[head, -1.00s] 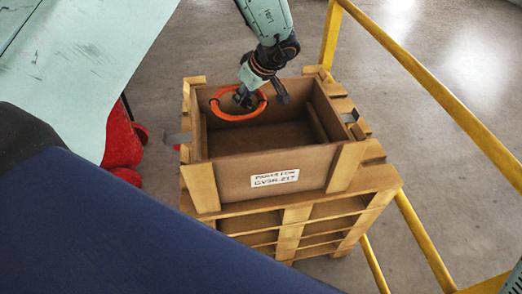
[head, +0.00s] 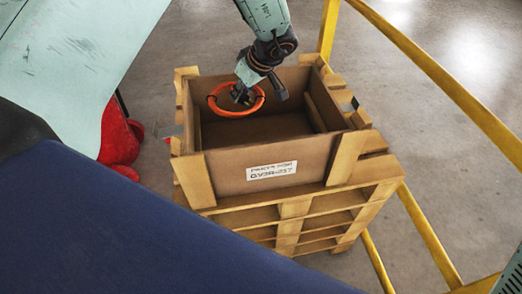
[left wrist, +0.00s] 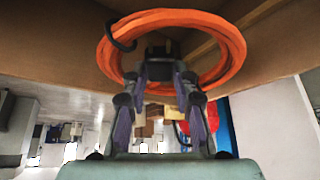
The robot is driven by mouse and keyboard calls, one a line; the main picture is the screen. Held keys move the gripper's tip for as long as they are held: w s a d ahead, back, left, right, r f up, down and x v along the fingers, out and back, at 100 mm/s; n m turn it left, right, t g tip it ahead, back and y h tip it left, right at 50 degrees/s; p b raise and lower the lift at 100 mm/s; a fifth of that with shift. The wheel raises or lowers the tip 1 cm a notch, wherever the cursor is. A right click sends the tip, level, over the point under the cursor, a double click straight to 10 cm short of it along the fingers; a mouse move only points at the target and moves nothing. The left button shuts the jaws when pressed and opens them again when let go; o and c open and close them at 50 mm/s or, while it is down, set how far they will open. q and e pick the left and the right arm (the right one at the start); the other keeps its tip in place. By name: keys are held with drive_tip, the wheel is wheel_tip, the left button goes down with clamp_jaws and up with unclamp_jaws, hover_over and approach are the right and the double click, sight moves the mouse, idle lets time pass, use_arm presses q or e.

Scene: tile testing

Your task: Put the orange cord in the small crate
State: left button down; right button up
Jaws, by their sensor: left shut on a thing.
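The orange cord (head: 222,112) is a coiled ring with dark ties. My left gripper (head: 240,97) is shut on the cord's edge and holds it over the open small crate (head: 225,165), toward its back left. In the left wrist view the cord (left wrist: 236,52) loops around beyond the fingertips of my left gripper (left wrist: 160,50), with the crate's brown walls (left wrist: 50,40) behind it. The small crate is a wooden box with a white label on its front, and its visible floor is bare. My right gripper is not in view.
The small crate stands on a stack of wooden pallets (head: 295,212). Yellow rails (head: 440,80) run along the right side and behind. A red object (head: 118,135) is on the floor at left. Grey floor is open around the stack.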

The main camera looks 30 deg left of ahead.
use_arm(q)
wheel_tip(320, 180, down, 6)
drive_tip(key=b, duration=0.5)
drive_tip(key=shift+r, duration=0.25)
drive_tip(key=b, duration=0.3)
hover_over(240, 139)
drive_tip(key=d, duration=0.2)
drive_tip(key=f, duration=0.7)
drive_tip(key=shift+s+d+f, duration=0.1)
drive_tip(key=shift+s+f, duration=0.05)
drive_tip(key=shift+s, duration=0.1)
drive_tip(key=shift+f, duration=0.55)
wheel_tip(240, 139, down, 3)
drive_tip(key=shift+s+r+b, duration=0.1)
drive_tip(key=shift+b, duration=0.65)
